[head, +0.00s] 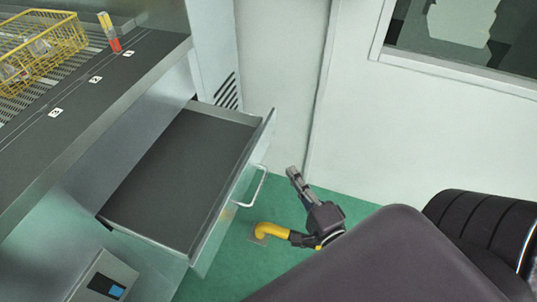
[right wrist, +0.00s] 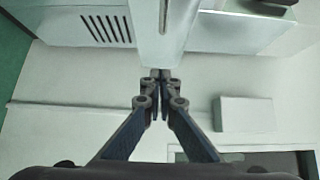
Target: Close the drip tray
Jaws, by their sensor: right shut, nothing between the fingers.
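The drip tray (head: 185,165) is a wide, dark-floored drawer pulled out from under the machine's worktop in the head view. Its pale metal front panel (head: 235,195) carries a bar handle (head: 256,186). My right gripper (head: 292,171) is to the right of the handle, with a visible gap in the picture, and holds nothing. In the right wrist view my right gripper's fingers (right wrist: 161,76) are shut together. They point at a pale metal part, apparently the tray's front panel (right wrist: 160,35); I cannot tell whether they touch it. My left gripper is not in view.
A yellow wire basket (head: 40,50) and a red-and-yellow object (head: 112,38) stand on the worktop. A pale wall with a window (head: 465,40) lies behind.

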